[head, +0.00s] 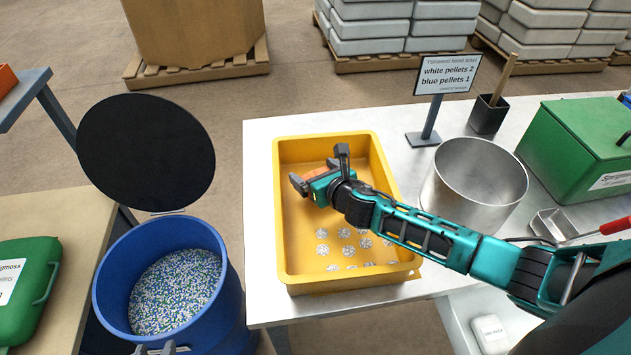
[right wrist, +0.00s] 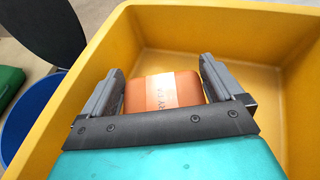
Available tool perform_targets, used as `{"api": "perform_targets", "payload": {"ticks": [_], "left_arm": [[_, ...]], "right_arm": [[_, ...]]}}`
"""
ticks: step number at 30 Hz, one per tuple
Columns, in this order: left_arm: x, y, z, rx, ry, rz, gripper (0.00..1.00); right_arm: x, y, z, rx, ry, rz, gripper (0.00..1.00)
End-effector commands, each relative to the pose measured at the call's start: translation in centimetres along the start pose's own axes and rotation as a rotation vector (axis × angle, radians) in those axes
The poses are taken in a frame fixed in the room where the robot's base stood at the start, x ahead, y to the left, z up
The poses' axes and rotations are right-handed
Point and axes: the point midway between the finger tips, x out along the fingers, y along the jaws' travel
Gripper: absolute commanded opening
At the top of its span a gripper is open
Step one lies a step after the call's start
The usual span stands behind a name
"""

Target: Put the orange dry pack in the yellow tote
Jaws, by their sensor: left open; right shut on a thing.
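The yellow tote (head: 284,225) stands on the light table in the head view, and its walls surround my gripper in the right wrist view (right wrist: 205,28). My right gripper (head: 316,174) is inside the outline of the tote, toward its back. It is shut on the orange dry pack (right wrist: 145,95), which shows between its two fingers. In the head view only a bit of the pack (head: 313,172) shows past the gripper. Whether the pack touches the tote floor I cannot tell.
A blue drum (head: 215,290) of mixed pellets with a raised black lid (head: 145,150) stands left. A steel pot (head: 475,185), a sign (head: 445,75) and a green box (head: 580,140) stand right of the tote.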

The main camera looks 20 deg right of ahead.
Motion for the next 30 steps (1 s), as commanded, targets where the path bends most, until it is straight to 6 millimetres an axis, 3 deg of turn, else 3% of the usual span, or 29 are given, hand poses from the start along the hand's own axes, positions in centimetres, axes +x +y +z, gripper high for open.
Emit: {"api": "perform_targets", "payload": {"ticks": [5,16,17,18,26,30], "left_arm": [[0.8,0.0,1.1,0.000,0.004,0.000,0.43],[0.9,0.1,1.4,-0.001,-0.001,0.000,0.43],[0.8,0.1,1.4,-0.001,-0.001,0.000,0.43],[0.8,0.1,1.4,-0.001,-0.003,0.000,0.43],[0.6,0.1,1.5,-0.002,-0.006,0.001,0.43],[0.4,0.1,1.2,-0.002,-0.007,0.001,0.43]], "right_arm": [[1.1,0.0,-2.8,0.003,0.003,-0.001,0.62],[1.3,0.0,-3.1,0.000,0.001,0.000,0.62],[1.2,0.0,-3.1,0.000,0.001,0.000,0.96],[1.2,0.0,-3.0,0.000,0.001,0.000,1.00],[1.1,0.0,-2.8,0.000,0.001,0.000,1.00],[0.2,-0.1,-2.8,-0.002,0.003,-0.001,1.00]]}}
